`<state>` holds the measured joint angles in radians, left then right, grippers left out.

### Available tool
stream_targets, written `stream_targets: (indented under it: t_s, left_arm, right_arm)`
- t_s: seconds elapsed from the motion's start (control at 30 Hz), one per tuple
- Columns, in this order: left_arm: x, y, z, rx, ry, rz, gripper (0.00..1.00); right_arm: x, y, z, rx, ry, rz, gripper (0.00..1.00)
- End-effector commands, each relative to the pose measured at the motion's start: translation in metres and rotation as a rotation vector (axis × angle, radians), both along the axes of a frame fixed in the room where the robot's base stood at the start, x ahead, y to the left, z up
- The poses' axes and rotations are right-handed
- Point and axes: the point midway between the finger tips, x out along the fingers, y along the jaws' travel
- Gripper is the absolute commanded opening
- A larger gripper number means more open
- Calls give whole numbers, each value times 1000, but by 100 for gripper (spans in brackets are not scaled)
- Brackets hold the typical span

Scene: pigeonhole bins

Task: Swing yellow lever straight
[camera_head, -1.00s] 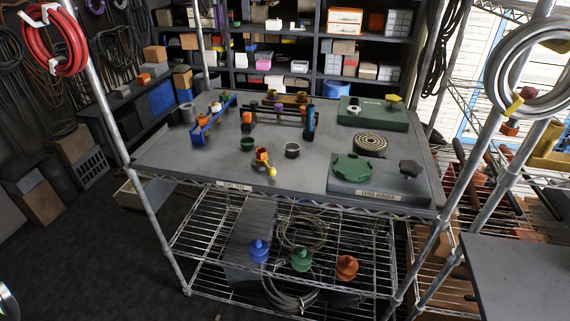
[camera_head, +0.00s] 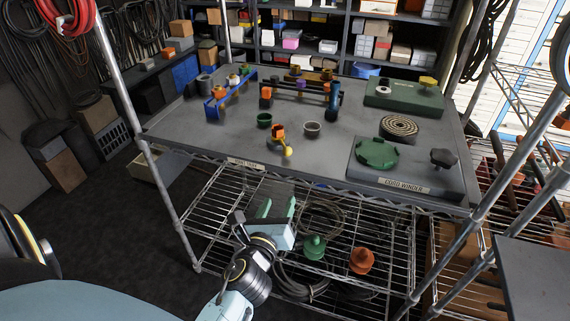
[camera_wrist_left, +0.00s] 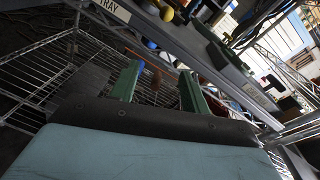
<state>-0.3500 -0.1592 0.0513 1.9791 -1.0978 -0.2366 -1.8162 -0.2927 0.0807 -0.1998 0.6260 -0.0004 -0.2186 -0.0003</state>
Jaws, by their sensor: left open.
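The yellow lever (camera_head: 287,149) is a short arm with a round end on a small orange fitting (camera_head: 279,131). It stands near the front middle of the grey tabletop (camera_head: 225,146) and points toward the front, slightly right. A yellow round end, likely the lever's, shows at the top of the left wrist view (camera_wrist_left: 167,14). My left gripper (camera_head: 277,206) is open and empty, with green fingers. It is in front of and below the tabletop edge, apart from the lever. The fingers also show in the wrist view (camera_wrist_left: 160,72). My right gripper is not in view.
A grey cup (camera_head: 312,129) and a green cup (camera_head: 264,120) stand near the lever. A cord winder (camera_head: 405,180) is at the front right, a green box (camera_head: 403,97) behind it. The wire shelf below holds a green piece (camera_head: 314,247) and an orange piece (camera_head: 362,260).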

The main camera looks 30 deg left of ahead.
Motion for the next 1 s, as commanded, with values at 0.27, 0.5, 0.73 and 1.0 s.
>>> stream_targets:
  t_s: [0.27,0.5,0.73,1.0]
  left_arm:
    - [5,16,40,189,-33,34,46]
    - [44,30,41,186,-34,34,46]
    - [87,45,39,184,-33,34,46]
    - [118,56,38,183,-30,33,46]
  right_arm:
    - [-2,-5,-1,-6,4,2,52]
    - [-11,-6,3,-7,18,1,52]
    - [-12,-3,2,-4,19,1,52]
    - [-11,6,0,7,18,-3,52]
